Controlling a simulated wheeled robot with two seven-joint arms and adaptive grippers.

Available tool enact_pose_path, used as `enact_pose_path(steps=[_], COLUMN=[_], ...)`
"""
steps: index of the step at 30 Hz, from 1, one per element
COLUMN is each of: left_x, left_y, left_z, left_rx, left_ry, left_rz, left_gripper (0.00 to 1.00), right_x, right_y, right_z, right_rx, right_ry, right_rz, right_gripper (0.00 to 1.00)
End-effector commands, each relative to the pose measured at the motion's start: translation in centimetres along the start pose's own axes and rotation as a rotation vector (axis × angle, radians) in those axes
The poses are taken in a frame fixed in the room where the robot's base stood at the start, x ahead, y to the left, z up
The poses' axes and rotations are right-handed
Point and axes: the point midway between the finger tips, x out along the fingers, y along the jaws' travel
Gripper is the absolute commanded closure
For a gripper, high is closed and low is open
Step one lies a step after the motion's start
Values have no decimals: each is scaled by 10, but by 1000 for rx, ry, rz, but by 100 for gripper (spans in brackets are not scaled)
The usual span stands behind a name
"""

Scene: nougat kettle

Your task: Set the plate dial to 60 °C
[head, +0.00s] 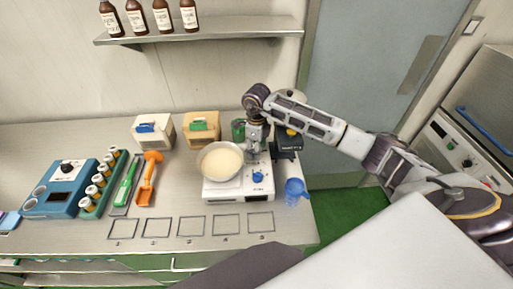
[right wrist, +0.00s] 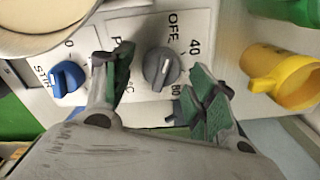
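The white hot plate (head: 236,190) stands on the bench with a pan of pale cream (head: 220,163) on it. Its grey plate dial (right wrist: 162,67) shows in the right wrist view, beside the printed marks OFF, 40 and 80; I cannot read its exact setting. The blue stir knob (right wrist: 68,79) sits to its left and also shows in the head view (head: 258,177). My right gripper (right wrist: 155,82) is open, one finger on each side of the grey dial, with no clear contact visible. In the head view the right gripper (head: 256,146) hides the dial. My left gripper is out of view.
A yellow scoop (right wrist: 280,78) lies close to the right finger. A blue scoop (head: 295,188) is right of the hot plate, and a green container (head: 238,129) is behind it. Marked squares (head: 191,226) at the bench front are empty. A shelf (head: 200,37) holds brown bottles.

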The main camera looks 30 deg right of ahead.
Motion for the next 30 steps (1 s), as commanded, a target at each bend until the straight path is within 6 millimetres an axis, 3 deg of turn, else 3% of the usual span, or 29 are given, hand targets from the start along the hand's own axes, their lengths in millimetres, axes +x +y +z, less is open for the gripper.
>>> enact_pose_path(steps=[2, 10, 20, 30], left_x=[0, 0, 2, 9], left_y=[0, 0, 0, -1], left_z=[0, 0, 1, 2], left_rx=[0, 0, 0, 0], left_ry=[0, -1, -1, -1], left_rz=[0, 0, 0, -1], left_gripper=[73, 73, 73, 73], right_x=[0, 0, 0, 1], right_y=[0, 0, 0, 1], right_z=[0, 0, 0, 0], right_rx=[0, 0, 22, 149], right_ry=[0, 0, 0, -1], right_rz=[0, 0, 0, 1], right_gripper=[52, 86, 86, 86])
